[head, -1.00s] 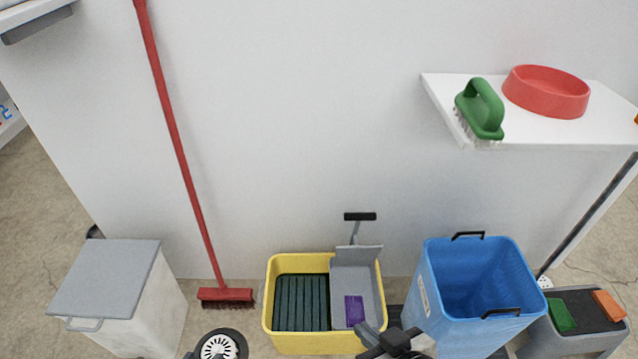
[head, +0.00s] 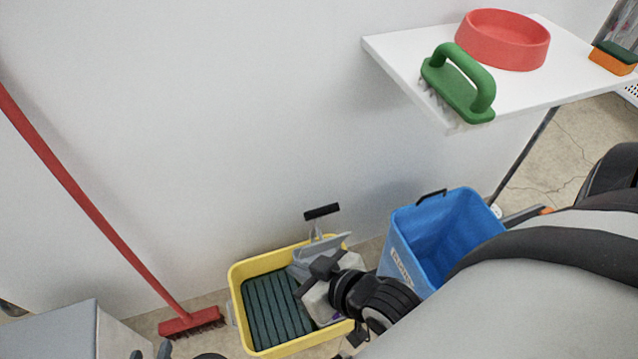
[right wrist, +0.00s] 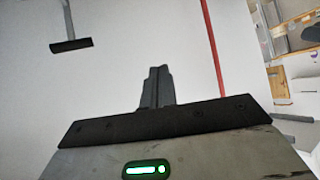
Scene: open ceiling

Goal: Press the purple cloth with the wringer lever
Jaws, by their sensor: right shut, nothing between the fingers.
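The wringer lever (head: 322,212) has a grey stem and a black T-shaped handle. It stands upright at the back of the yellow bucket (head: 240,318). The grey wringer (head: 322,252) sits in the bucket's right part. My right gripper (head: 325,266) is in front of the lever and over the wringer, apart from the handle. In the right wrist view its fingers (right wrist: 157,88) are shut and empty, with the lever handle (right wrist: 71,45) at upper left. The purple cloth (head: 336,317) is almost wholly hidden behind my right gripper. Of my left gripper, only dark tips (head: 152,351) show at the bottom edge.
A blue bin (head: 405,240) stands right of the bucket, partly behind my right arm. A red broom (head: 85,205) leans on the wall at left, near a grey-lidded bin (head: 60,335). A white shelf (head: 405,70) holds a green brush (head: 458,82) and red bowl (head: 503,40).

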